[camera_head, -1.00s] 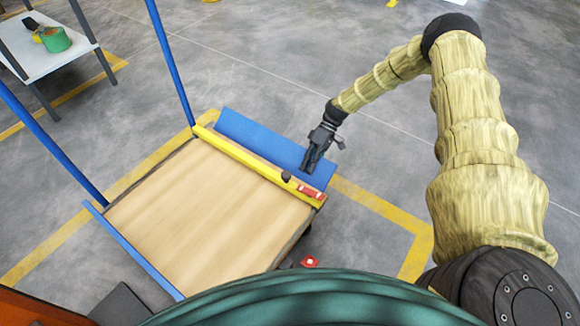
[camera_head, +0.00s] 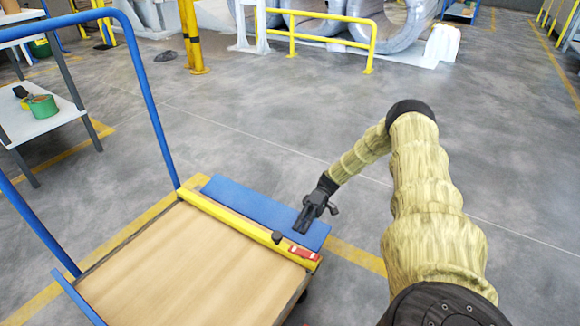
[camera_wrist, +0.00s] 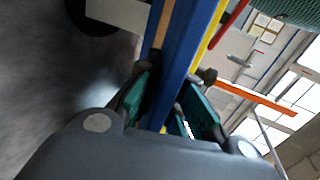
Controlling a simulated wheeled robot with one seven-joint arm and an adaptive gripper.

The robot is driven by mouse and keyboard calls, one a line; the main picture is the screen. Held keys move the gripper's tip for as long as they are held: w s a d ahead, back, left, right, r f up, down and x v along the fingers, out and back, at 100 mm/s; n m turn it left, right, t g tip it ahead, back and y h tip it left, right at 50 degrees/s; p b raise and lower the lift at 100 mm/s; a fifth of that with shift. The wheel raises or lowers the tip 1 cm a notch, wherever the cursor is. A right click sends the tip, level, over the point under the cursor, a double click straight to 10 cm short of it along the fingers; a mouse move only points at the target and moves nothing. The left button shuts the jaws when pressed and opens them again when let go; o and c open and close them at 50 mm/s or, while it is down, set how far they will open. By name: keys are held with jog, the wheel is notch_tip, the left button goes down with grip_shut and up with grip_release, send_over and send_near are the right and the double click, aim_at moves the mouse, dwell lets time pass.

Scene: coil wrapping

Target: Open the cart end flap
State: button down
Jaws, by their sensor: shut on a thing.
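The cart has a wooden deck (camera_head: 190,265) and a yellow rail (camera_head: 235,222) along its far edge. The blue end flap (camera_head: 260,210) lies folded outward beyond that rail, roughly flat. My gripper (camera_head: 303,225) is at the flap's right end in the head view. In the wrist view the fingers (camera_wrist: 165,105) are shut on the blue flap (camera_wrist: 178,70), one on each side of it. A small black knob (camera_head: 277,237) and a red latch piece (camera_head: 304,253) sit on the yellow rail. The exact finger contact is partly hidden by the gripper body.
A blue frame handle (camera_head: 150,90) rises at the cart's left. A white table (camera_head: 42,118) with a green container (camera_head: 43,106) stands at the far left. Yellow barriers (camera_head: 318,40) and wrapped coils (camera_head: 330,15) are at the back. The floor right of the flap is clear.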

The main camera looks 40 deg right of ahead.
jog(key=shift+w, duration=0.25)
dwell(0.3)
jog(key=c, duration=1.6)
grip_release()
jog(key=shift+o, duration=0.2)
jog(key=shift+s, duration=0.15)
jog(key=shift+d, duration=0.15)
jog(key=v, duration=1.2)
jog(key=shift+f, duration=0.3)
